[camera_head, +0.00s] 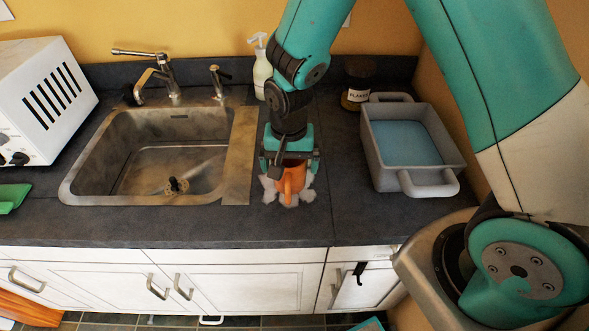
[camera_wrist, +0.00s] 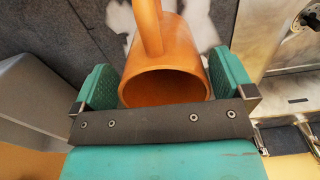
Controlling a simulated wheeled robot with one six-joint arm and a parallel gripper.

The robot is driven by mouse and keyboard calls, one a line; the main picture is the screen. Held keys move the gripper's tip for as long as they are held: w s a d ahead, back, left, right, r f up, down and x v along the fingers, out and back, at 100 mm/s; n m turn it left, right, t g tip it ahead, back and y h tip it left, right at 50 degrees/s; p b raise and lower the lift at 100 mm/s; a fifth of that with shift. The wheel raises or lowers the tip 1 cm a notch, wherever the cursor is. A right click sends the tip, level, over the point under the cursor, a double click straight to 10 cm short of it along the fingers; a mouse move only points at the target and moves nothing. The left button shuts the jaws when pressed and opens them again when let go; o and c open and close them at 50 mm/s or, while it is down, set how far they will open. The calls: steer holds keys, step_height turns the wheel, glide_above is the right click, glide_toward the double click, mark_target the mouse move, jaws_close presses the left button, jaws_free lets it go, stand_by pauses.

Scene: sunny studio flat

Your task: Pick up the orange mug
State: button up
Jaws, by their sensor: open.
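The orange mug (camera_head: 292,180) stands upright on a small white patterned patch (camera_head: 306,196) on the dark counter, to the right of the sink. My gripper (camera_head: 290,168) is above and around it, pointing down. In the wrist view, the mug (camera_wrist: 165,85) sits between the two green finger pads of my gripper (camera_wrist: 165,88), with its handle pointing to the top of the picture. The jaws are open. A small gap shows beside the right pad; the left pad is very close to the mug, and I cannot tell whether it touches.
A steel sink (camera_head: 88,150) lies to the left. A grey tub (camera_head: 445,168) with a blue inside stands to the right. A soap bottle (camera_head: 261,75) and a dark jar (camera_head: 357,85) stand behind. The counter in front of the mug is clear.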

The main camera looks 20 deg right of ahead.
steer(key=shift+f, duration=0.95)
steer(key=shift+c, duration=0.2)
steer(key=c, duration=0.9)
steer(key=shift+r, duration=0.1)
steer(key=shift+c, duration=0.2)
